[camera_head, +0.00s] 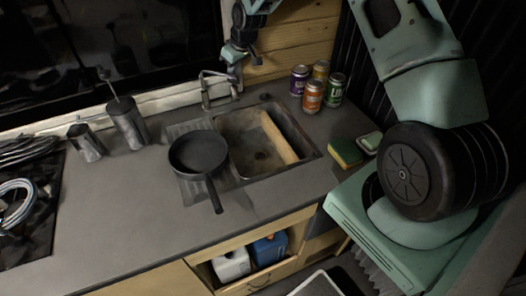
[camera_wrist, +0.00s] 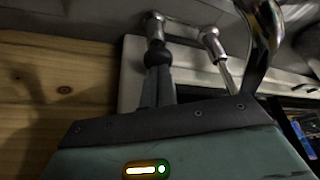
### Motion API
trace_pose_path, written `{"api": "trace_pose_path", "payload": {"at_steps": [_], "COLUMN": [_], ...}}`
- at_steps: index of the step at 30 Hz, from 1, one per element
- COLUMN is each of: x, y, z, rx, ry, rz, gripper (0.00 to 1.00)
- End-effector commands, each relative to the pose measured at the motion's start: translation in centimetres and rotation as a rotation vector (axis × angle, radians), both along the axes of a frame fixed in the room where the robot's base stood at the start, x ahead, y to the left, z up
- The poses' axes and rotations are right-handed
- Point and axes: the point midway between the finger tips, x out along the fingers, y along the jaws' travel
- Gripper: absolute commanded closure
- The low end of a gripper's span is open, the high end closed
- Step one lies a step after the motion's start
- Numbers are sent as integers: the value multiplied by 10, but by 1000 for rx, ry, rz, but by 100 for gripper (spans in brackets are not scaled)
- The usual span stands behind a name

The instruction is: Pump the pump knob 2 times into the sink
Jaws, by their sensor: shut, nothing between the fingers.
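The sink (camera_head: 262,165) is set in the grey counter near the wall, with a wooden board lying across its right part. A metal tap (camera_head: 206,92) stands behind its left side; chrome tubing also shows in the wrist view (camera_wrist: 265,45). My gripper (camera_head: 234,56) is above and behind the sink, close to the top of the tap. It is shut and empty; its dark fingers show in the wrist view (camera_wrist: 158,82) right beside a chrome fitting, and I cannot tell if they touch. I cannot pick out the pump knob for certain; a small dark knob (camera_head: 265,97) sits at the sink's back edge.
A black pan (camera_head: 198,153) stands left of the sink, its handle toward the counter front. Several cans (camera_head: 312,96) and a sponge (camera_head: 345,152) are on the right. Metal canisters (camera_head: 127,124) stand on the left. The counter's front middle is clear.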

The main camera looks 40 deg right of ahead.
Motion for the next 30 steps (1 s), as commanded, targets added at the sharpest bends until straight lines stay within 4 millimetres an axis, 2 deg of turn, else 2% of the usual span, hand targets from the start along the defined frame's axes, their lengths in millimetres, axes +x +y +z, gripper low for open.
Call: {"api": "trace_pose_path", "payload": {"at_steps": [18, 30], "x": [0, 0], "y": [0, 0], "z": [36, 36], "rx": [1, 0], "ry": [0, 0], "rz": [0, 0], "gripper": [100, 100]}}
